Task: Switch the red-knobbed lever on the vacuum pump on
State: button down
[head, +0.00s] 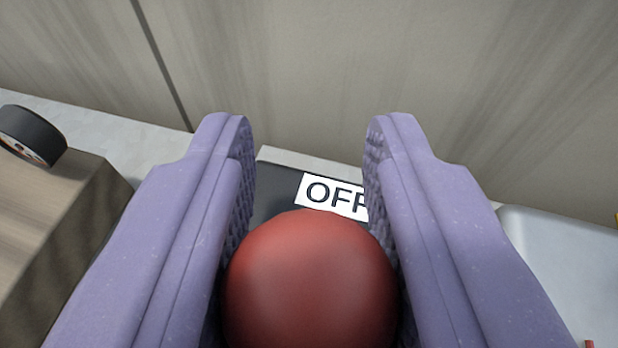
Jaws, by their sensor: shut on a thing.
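The red knob (311,283) of the lever fills the bottom middle of the head view. My gripper (307,135) has one purple finger on each side of it, and the two pads are shut on the knob. Beyond the knob lies a dark plate (272,190), part of the vacuum pump, with a white label (335,195) reading "OFF", its right end hidden by my right finger. The lever's shaft and any ON label are hidden below the knob and fingers.
A brown block (50,215) with a black wheel-like part (33,135) on it stands at the left. A pale, rounded surface (560,255) lies at the right. A grey-beige wall (300,70) with a dark vertical seam closes off the back.

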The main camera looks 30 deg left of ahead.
dwell(0.4)
jog(key=c, duration=0.8)
grip_release()
jog(key=p+v, duration=0.2)
jog(key=v, duration=0.6)
jog(key=shift+f, duration=0.2)
